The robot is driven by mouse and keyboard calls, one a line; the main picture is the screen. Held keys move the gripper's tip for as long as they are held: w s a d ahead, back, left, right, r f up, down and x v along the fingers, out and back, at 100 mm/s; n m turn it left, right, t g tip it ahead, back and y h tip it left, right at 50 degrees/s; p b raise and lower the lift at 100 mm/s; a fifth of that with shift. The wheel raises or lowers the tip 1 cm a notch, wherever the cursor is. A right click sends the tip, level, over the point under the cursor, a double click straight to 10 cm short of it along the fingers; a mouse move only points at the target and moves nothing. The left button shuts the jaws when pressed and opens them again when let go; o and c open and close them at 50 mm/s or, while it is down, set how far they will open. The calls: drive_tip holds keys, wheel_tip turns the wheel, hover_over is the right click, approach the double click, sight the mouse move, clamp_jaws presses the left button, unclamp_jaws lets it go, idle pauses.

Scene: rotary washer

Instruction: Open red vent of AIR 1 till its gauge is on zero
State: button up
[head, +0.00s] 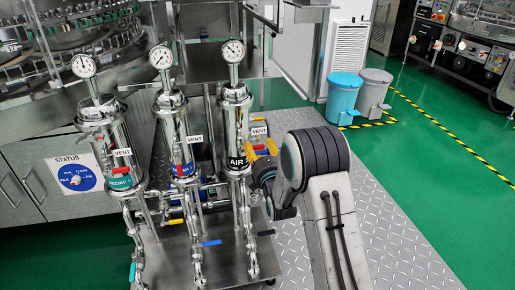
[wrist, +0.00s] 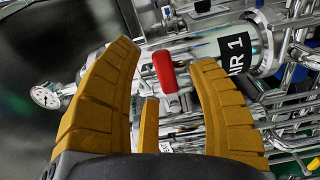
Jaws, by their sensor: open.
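The AIR 1 housing (head: 237,108) is the right one of three upright steel housings, with a black AIR label. Its round white gauge (head: 234,51) sits on top; the needle is too small to read surely. In the wrist view the housing lies sideways, with the AIR 1 label (wrist: 237,50) at right and a gauge (wrist: 45,96) at left. The red vent handle (wrist: 164,72) shows between the spread yellow fingers of my gripper (wrist: 165,56), with gaps on both sides. In the head view my gripper (head: 264,158) is beside the housing's right side, partly hidden by my arm.
Two similar housings with gauges (head: 83,66) (head: 161,58) stand to the left. Pipes with blue (head: 211,243) and yellow (head: 176,221) handles run below. A status dial (head: 77,176) is on the cabinet at left. Two bins (head: 343,98) (head: 373,95) stand behind; green floor at right is clear.

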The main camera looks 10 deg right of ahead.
drive_tip(key=shift+w, duration=0.95)
drive_tip(key=shift+o, duration=0.2)
clamp_jaws()
